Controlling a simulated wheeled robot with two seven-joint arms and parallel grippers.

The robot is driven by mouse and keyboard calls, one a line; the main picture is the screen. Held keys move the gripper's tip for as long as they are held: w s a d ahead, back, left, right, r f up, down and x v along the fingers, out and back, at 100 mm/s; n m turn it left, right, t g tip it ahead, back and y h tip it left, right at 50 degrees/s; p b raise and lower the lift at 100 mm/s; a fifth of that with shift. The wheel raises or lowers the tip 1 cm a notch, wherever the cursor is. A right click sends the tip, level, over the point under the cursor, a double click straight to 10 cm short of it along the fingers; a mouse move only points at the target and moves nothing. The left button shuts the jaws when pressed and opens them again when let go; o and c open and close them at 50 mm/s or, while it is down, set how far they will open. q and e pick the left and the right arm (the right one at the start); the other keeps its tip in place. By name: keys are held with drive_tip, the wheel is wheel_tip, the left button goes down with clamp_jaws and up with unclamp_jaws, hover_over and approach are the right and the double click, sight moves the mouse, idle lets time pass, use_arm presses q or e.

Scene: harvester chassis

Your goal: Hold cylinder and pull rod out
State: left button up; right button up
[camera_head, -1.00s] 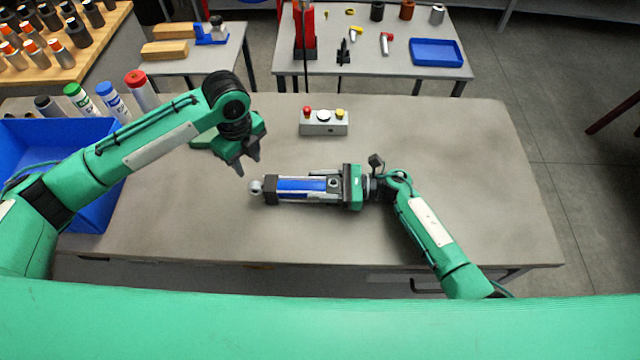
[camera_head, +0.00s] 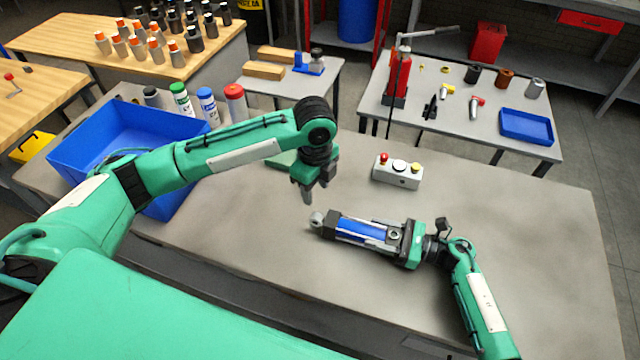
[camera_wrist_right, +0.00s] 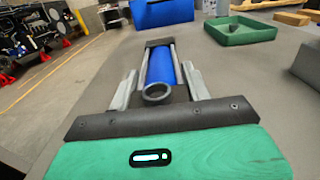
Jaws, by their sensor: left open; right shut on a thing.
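The cylinder (camera_head: 360,229), with a blue barrel and dark end blocks, lies on the grey workbench (camera_head: 500,240) in the head view. A round metal eye (camera_head: 317,219) shows at its left end. My right gripper (camera_head: 394,234) is shut on the cylinder's right part. The right wrist view shows the blue barrel (camera_wrist_right: 164,66) between the fingers of my right gripper (camera_wrist_right: 160,90), with a round open end facing the camera. My left gripper (camera_head: 316,195) is open and empty, fingers pointing down, just behind and above the eye. Any bare rod length is hard to make out.
A button box (camera_head: 398,171) stands behind the cylinder. A blue bin (camera_head: 100,150) and several coloured bottles (camera_head: 207,106) are at the bench's left. A green tray (camera_wrist_right: 240,30) lies beyond the cylinder in the right wrist view. The bench's right side is clear.

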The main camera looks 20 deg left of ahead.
sight(316, 215)
use_arm(q)
wheel_tip(316, 215, down, 11)
drive_tip(key=n, duration=0.3)
drive_tip(key=shift+a+r, duration=0.1)
drive_tip(key=shift+r, duration=0.1)
idle(0.4)
clamp_jaws()
